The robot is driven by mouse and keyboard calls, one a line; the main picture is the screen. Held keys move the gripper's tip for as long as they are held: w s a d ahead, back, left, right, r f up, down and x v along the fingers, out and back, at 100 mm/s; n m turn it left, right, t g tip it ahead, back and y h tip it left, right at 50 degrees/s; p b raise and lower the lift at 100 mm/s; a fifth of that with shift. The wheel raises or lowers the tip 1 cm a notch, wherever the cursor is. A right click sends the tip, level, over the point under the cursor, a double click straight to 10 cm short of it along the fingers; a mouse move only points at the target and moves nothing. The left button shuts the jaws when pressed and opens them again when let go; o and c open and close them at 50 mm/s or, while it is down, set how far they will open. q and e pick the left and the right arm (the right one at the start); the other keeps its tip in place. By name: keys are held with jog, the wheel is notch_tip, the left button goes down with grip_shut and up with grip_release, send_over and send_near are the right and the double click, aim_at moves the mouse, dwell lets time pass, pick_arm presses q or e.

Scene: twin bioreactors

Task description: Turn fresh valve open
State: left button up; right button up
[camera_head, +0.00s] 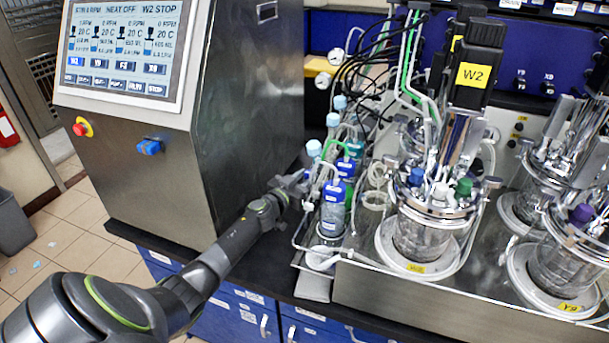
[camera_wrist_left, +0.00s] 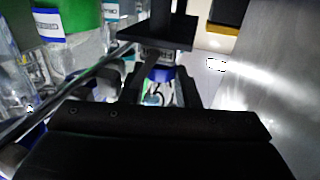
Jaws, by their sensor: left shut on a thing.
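My left gripper (camera_head: 303,184) reaches in beside the bottle group, at the right side of the steel control cabinet. In the left wrist view its two dark fingers (camera_wrist_left: 162,88) are close together around a narrow gap. A black plate-like part with an upright stem (camera_wrist_left: 157,36) stands at the fingertips; it looks like the valve handle, but its grip point is mostly hidden. A small label and a blue band show behind it. Which way the valve is turned cannot be read. My right gripper is in neither view.
Blue-labelled bottles (camera_head: 333,212) with tubing stand just right of the gripper. The control cabinet (camera_head: 250,110) stands close on the left. Glass bioreactor vessels (camera_head: 420,238) fill the right. The black bench edge (camera_head: 255,262) is clear in front.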

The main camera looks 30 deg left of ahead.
pick_arm(q)
jog(key=o, duration=1)
jog(key=shift+c, duration=0.2)
jog(key=shift+s, duration=0.45)
jog(key=s+b, duration=0.5)
jog(key=s, duration=1.1)
jog(key=shift+s+a, duration=0.2)
jog(key=shift+s, duration=0.05)
